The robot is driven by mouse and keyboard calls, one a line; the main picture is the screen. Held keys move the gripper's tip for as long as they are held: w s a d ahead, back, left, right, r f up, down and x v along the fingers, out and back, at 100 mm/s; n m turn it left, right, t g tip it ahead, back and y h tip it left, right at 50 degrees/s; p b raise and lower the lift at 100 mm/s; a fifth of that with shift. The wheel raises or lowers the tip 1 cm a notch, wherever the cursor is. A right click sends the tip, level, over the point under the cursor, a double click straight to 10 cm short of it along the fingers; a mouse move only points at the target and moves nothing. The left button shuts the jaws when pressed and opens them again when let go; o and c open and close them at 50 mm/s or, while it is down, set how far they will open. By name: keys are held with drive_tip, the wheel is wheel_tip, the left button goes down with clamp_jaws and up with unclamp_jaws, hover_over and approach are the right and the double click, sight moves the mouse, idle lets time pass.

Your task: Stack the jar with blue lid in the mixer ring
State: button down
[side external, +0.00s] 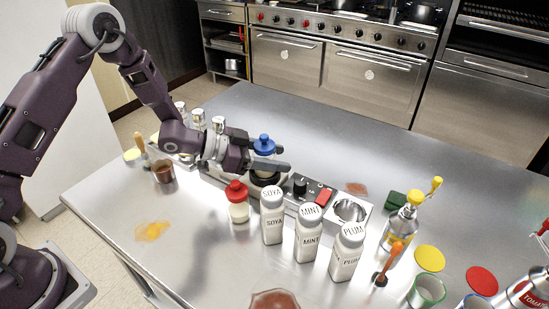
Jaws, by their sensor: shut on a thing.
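The jar with the blue lid (263,145) is upright at the middle of the table in the side external view. My gripper (268,164) reaches in from the left and is shut on this jar, with a dark finger along its near side. A dark ring (266,179) shows just below the jar, on the left part of the mixer unit. The finger hides part of the jar's body, so I cannot tell whether its base is inside the ring or above it. The mixer unit (297,205) has a black knob and a red switch.
A red-lidded jar (238,212) and white SOYA (273,228), MINT (308,240) and PLUM (346,258) shakers stand close in front. A metal bowl (349,210) sits at the mixer unit's right end. The table's far side (340,135) is clear.

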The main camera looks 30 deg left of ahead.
drive_tip(key=shift+f, duration=0.35)
drive_tip(key=c, duration=0.6)
unclamp_jaws()
